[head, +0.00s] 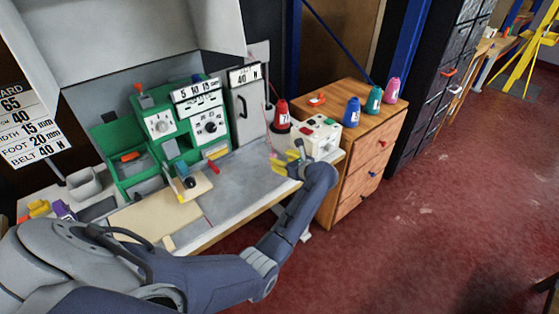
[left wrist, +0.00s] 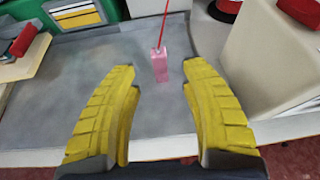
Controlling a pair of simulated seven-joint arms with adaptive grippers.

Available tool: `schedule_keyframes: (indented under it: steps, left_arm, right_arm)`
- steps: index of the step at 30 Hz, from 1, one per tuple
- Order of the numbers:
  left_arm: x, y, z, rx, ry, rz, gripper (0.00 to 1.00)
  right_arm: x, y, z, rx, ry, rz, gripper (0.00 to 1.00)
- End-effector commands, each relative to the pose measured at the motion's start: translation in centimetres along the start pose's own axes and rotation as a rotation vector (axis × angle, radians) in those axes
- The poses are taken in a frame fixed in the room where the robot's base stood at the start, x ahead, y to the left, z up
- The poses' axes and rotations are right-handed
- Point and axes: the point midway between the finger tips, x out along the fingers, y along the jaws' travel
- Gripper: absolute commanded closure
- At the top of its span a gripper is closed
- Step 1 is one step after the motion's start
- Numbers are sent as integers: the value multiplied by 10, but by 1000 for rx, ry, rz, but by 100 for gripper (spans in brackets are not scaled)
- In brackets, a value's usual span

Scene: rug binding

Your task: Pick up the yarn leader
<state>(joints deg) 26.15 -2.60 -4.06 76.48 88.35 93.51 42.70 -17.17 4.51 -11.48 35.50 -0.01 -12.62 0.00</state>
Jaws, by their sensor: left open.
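The yarn leader looks like a small pink block (left wrist: 160,66) with a thin red strand rising from its top. It stands upright on the grey worktop in the left wrist view, and shows small in the head view (head: 273,155). My left gripper (head: 284,162) is open, with yellow fingers. My right gripper is not in view.
A white control box (head: 318,138) stands just right of the gripper. A red yarn cone (head: 282,116) is behind it. The green machine (head: 160,140) is to the left. A wooden drawer cabinet (head: 365,150) with several cones stands at the right. The grey worktop (head: 245,178) has free room.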

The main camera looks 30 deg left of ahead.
Motion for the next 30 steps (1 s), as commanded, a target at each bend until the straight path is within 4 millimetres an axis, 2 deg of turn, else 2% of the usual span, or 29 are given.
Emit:
schedule_keyframes:
  steps: [18, 29, 30]
  left_arm:
    - [60, 0, 1, 3, -5, 0, 55]
    - [64, 0, 1, 2, -5, 0, 53]
    - [64, 0, 1, 2, -5, 0, 58]
  right_arm:
    - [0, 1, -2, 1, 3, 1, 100]
    - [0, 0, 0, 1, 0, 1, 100]
    - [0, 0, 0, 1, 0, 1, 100]
